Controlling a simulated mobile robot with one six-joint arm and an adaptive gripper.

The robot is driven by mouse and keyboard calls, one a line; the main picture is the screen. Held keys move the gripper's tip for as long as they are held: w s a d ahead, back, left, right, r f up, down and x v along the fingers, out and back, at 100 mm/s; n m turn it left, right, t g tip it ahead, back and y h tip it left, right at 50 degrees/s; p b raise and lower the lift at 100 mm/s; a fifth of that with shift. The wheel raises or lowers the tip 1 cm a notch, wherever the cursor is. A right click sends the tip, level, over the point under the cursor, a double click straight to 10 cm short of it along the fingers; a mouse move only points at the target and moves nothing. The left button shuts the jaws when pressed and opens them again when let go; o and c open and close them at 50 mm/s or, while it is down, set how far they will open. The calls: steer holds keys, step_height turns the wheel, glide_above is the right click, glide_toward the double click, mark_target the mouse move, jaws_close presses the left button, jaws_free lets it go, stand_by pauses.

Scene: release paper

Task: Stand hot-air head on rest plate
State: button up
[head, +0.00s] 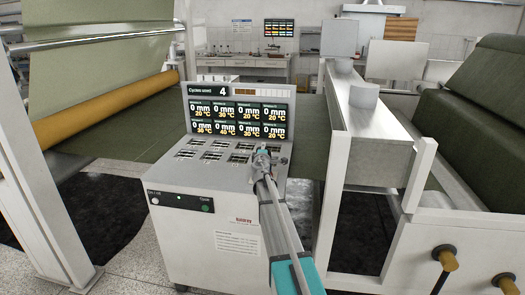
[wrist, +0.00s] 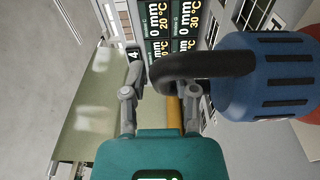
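The hot-air head (wrist: 272,78) shows at the right of the wrist view. It has a blue ribbed body, a red end cut off by the edge, and a black curved neck (wrist: 205,66) reaching left. The fingertip contact is partly hidden. In the head view my gripper (head: 262,158) is in front of the control panel, and my arm hides the tool. I cannot identify the rest plate in either view.
A control cabinet (head: 205,235) with a lit display (head: 240,110) stands close behind my gripper. A white machine frame (head: 345,125) is to the right, with a green roll (head: 470,130) beyond. A yellow roller (head: 105,105) and white post (head: 45,160) are left.

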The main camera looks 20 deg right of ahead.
steer(key=shift+o, duration=0.5)
steer(key=shift+r, duration=0.1)
steer(key=v, duration=1.2)
steer(key=shift+s, duration=0.1)
stand_by(0.5)
